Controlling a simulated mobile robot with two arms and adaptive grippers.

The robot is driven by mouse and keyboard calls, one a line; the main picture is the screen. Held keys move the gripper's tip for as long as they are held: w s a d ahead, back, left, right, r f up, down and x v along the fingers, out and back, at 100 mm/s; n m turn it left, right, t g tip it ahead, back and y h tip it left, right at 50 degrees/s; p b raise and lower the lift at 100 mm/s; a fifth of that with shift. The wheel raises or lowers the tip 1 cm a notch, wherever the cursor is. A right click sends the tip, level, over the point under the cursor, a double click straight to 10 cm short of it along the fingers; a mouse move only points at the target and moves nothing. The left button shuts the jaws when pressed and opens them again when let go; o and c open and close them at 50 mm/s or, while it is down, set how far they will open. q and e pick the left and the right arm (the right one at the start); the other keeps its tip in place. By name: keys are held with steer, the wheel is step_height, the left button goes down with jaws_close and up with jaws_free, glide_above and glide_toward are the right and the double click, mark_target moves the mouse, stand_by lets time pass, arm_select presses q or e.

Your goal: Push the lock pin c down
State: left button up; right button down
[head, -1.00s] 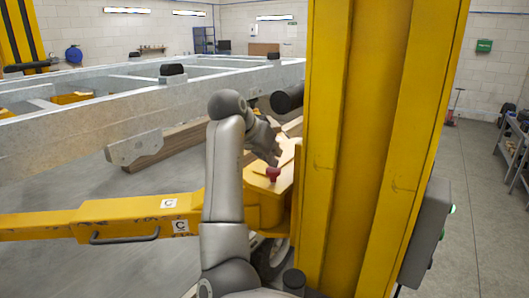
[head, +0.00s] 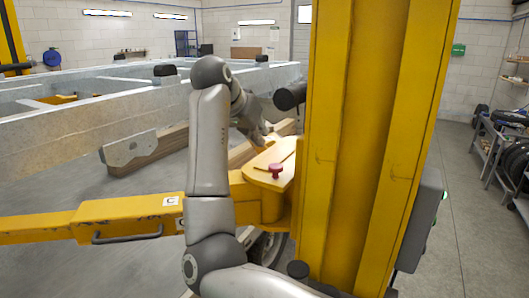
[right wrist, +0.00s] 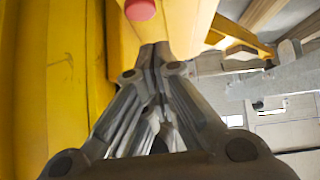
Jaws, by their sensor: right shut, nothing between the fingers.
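The lock pin c has a red knob (head: 276,170) and stands on top of the yellow arm bracket, beside the tall yellow column. A "C" label (head: 171,201) is on the yellow arm (head: 110,219). My right gripper (head: 264,141) is behind the knob in the head view and a little to its left, apart from it in the picture. In the right wrist view the gripper (right wrist: 153,48) is shut and empty, and the red knob (right wrist: 140,9) shows past its fingertips at the top edge. My left gripper is not in view.
The yellow column (head: 365,150) stands close to the right of the pin. A grey metal frame (head: 75,145) extends at the left, with wooden beams (head: 150,152) below it. Shelves with tires (head: 505,145) stand at the far right.

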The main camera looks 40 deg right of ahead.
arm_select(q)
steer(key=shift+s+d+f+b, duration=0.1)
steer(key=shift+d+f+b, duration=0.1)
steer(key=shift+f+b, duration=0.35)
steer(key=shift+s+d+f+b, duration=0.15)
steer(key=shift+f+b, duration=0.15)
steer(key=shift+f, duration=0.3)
arm_select(e)
steer(key=v, duration=0.5)
steer(key=shift+s+d+r, duration=0.25)
steer(key=shift+s+d, duration=0.05)
steer(key=shift+d, duration=0.1)
